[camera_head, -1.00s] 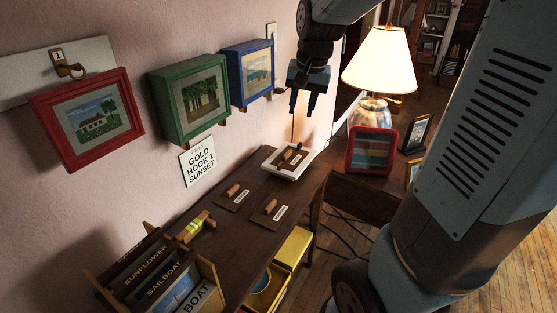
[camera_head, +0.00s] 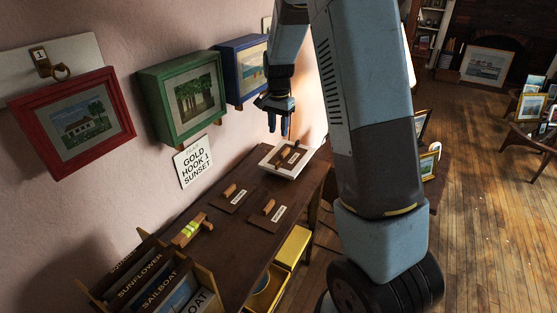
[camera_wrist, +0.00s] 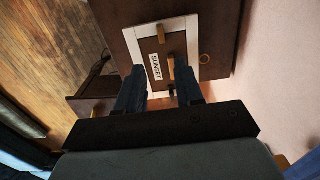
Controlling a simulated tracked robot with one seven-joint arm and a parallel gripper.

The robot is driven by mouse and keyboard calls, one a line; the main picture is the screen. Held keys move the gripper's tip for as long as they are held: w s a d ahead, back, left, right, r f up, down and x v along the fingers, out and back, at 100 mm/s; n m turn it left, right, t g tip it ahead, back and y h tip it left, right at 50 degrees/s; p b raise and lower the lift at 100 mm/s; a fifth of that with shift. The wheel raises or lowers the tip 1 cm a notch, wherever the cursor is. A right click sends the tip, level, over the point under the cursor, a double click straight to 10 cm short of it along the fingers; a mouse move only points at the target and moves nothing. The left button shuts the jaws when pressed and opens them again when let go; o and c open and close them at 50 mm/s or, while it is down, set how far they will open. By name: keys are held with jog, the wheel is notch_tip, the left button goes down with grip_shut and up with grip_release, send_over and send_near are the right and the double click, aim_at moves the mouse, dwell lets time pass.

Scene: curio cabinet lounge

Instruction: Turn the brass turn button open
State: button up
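A white frame (camera_head: 270,158) lies on the far end of the dark wall table, around a brown panel with a label. In the wrist view the label (camera_wrist: 155,66) reads SUNSET. Two tan bars show on this frame (camera_wrist: 139,32): an upper bar (camera_wrist: 161,34) and a lower bar (camera_wrist: 171,66). I cannot tell for certain which is the brass turn button. My gripper (camera_head: 278,128) hangs above the frame, pointing down. In the wrist view its two fingers (camera_wrist: 160,72) are apart, with nothing held; the lower bar and the label show between them.
Two labelled dark plaques with tan pieces (camera_head: 231,190) (camera_head: 269,207) lie nearer on the table (camera_head: 247,228). A crate of pictures (camera_head: 205,285) stands at its near end. Red (camera_head: 75,120), green (camera_head: 183,98) and blue (camera_head: 241,68) frames hang on the wall beside my arm.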

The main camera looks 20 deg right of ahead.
aim_at(278, 163)
notch_tip(278, 163, down, 14)
jog(key=shift+a+r, duration=0.1)
jog(key=shift+a, duration=0.05)
dwell(0.5)
jog(key=shift+c, duration=0.2)
grip_shut()
